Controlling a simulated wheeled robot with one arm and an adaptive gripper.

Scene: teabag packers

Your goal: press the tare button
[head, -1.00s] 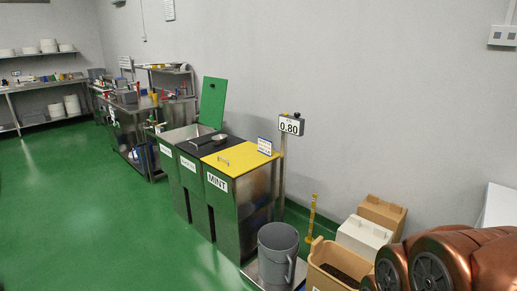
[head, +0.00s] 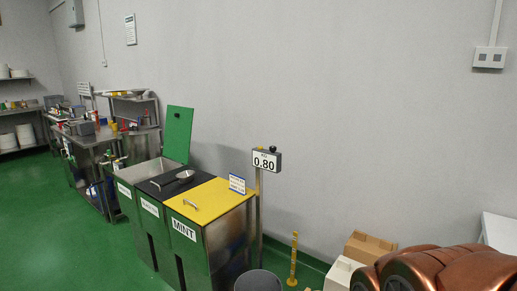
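The scale's display box (head: 266,161) stands on a thin post beside the bins and reads 0.80. A small dark knob (head: 272,149) sits on top of the box. I cannot tell whether this knob is the tare button, and no button label is readable. The rim of a grey bucket (head: 258,281) shows at the bottom edge below the post; the scale platform under it is out of the picture. My gripper is not in view. Only copper-coloured links of my arm show at the lower right, well apart from the display.
A steel bin with a yellow lid (head: 212,200), marked MINT, stands left of the post. Bins with a black lid (head: 168,180) and a raised green lid (head: 178,134) adjoin it. A yellow stand (head: 293,262) and cartons (head: 366,247) are right of the post. Green floor lies left.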

